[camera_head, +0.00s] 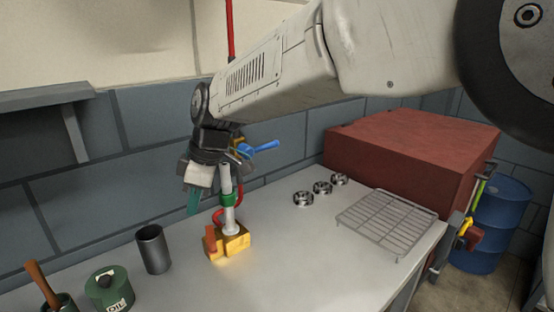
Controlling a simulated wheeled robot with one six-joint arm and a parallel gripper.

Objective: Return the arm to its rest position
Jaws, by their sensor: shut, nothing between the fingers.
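My arm reaches in from the upper right, and my gripper (193,200) hangs over the bench at its left end, pointing down. The gripper is shut, with nothing seen in it; its fingertips are dark and small in the picture. Just right of it stands a yellow block (236,240) with a white upright post (228,200) and a green collar around the post. The wrist partly overlaps the top of the post, so I cannot tell whether they touch. A blue-handled thing (262,147) shows behind the wrist.
The bench (300,265) is clear at front centre. A grey cup (153,249), a green canister (109,289) and a wooden-handled tool (43,282) stand at left. Three metal rings (322,188), a wire rack (388,222) and a red box (415,150) are at right. A blue barrel (500,225) stands beyond.

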